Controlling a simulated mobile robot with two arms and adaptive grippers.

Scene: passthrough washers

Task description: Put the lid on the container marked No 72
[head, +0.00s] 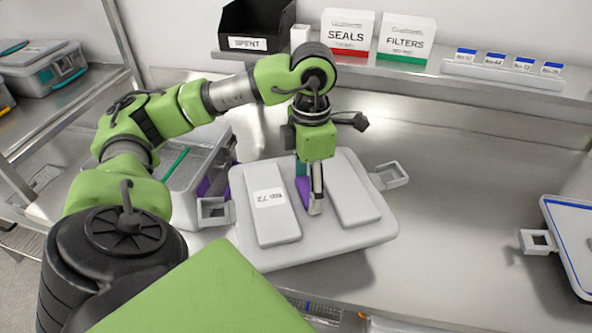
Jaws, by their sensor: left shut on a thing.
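The light grey lid (345,240) has two raised panels and a label reading 72, upside down in the head view. My left gripper (316,205) points down between the panels and is shut on the lid's middle, where a purple part shows; its grip is partly hidden. Grey loops stick out at the lid's left and right sides; I cannot tell whether they belong to it. A grey container (185,197) with a green strip and purple parts stands left of the lid, partly hidden by my arm and the lid. I cannot read a number on it. My right gripper is not in view.
A blue-edged tray or container (575,235) lies at the right edge. A closed grey case (40,65) sits on the left rack. The back shelf holds a black SPENT bin (255,25), SEALS (347,32) and FILTERS (405,38) boxes, and number cards (508,60). Bare steel lies right of the lid.

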